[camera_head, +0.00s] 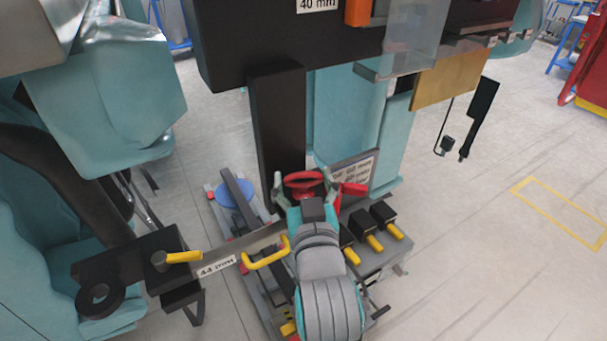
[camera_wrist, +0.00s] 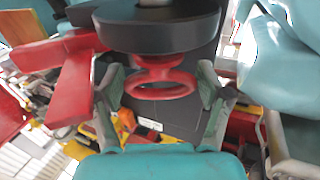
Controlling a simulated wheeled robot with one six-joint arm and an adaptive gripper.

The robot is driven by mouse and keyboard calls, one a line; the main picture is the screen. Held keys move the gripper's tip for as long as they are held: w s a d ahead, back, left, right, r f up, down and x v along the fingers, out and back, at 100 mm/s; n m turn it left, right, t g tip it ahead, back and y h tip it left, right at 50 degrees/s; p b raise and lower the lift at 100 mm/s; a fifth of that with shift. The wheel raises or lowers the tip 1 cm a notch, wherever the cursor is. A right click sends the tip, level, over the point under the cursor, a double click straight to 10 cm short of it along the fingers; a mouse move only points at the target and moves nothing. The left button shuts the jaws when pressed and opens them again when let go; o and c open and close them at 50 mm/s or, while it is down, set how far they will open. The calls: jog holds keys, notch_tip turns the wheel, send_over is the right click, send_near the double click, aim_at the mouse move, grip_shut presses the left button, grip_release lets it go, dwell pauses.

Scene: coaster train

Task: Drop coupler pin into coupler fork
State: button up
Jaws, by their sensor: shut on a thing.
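My gripper (camera_head: 306,194) is at the centre of the head view, in front of a dark upright bar. It is shut on a red ring handle (camera_head: 303,179), which I take to be the coupler pin's. In the wrist view, the fingers of my gripper (camera_wrist: 160,84) stand on either side of the red ring (camera_wrist: 162,92). The ring's stem runs up to a thick dark round disc (camera_wrist: 155,32). I cannot tell whether the disc belongs to the pin or the coupler fork. The pin's shaft and its relation to the fork are hidden.
A red lever (camera_head: 352,189) and a labelled plate (camera_head: 357,173) stand close right of my gripper. Black blocks with yellow handles (camera_head: 384,213) sit at lower right. A bracket with a yellow handle (camera_head: 183,257) is at left. Open floor (camera_head: 470,230) lies at right.

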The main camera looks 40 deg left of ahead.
jog(key=shift+f, duration=0.1)
dwell(0.3)
jog(key=o, duration=1.4)
jog(key=shift+o, duration=0.2)
jog(key=shift+f, duration=0.1)
jog(key=v, duration=0.7)
jog(key=shift+s+d, duration=0.25)
